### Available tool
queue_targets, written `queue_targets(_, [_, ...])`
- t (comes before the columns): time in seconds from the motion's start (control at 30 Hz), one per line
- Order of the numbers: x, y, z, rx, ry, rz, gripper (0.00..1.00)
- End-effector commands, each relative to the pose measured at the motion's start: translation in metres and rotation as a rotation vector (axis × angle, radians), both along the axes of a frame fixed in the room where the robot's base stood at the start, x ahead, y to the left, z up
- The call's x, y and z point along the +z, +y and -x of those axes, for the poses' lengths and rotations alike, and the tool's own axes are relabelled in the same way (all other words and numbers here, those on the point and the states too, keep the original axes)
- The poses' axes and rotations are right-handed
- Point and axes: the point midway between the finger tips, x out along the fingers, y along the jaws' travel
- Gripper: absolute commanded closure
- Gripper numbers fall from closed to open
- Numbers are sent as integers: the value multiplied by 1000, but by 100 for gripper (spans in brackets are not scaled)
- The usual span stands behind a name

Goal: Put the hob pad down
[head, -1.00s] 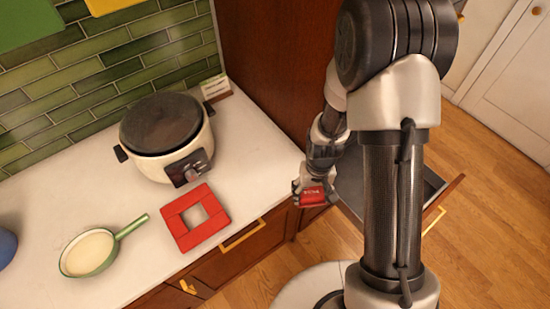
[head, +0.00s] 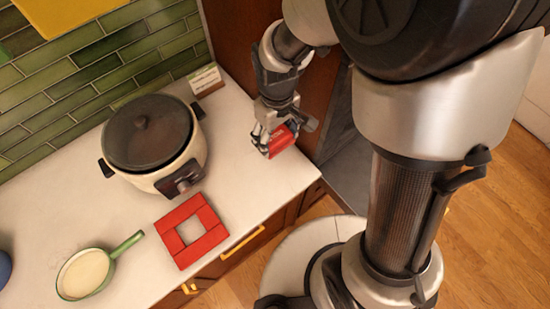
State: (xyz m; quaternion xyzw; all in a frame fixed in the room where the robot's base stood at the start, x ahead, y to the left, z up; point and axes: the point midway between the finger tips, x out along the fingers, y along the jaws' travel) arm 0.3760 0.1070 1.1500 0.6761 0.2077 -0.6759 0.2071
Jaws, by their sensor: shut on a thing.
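My gripper (head: 270,142) is shut on a small red block-like thing (head: 284,139), seemingly the hob pad. It holds the pad tilted above or close to the counter's right end; I cannot tell whether the pad touches the counter. The fingers hide part of the pad. A flat red square frame (head: 169,240) with a pale open middle lies on the white counter (head: 232,150), to the left of my gripper and nearer the front edge.
A cream cooker with a dark lid (head: 147,133) stands behind the red frame. A green-handled pan (head: 84,273) sits front left. A small card (head: 206,79) stands by the tiled wall. A tall wooden panel (head: 240,45) borders the counter's right end. Counter between cooker and gripper is clear.

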Motion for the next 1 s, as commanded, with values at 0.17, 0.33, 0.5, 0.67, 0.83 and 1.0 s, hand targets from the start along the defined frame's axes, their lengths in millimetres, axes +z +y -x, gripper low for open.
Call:
queue_targets(0.17, [-43, -1, 3, -1, 10, 3, 53])
queue_targets(0.33, [-90, -1, 3, -1, 8, 2, 53])
queue_targets(0.5, [-132, -1, 2, -2, 7, 2, 53])
queue_targets(0.67, [-153, 0, 1, -2, 3, 1, 53])
queue_targets(0.83, [-163, 0, 1, -2, 2, 0, 53])
queue_targets(1.0, [-188, -1, 2, -2, 4, 1, 53])
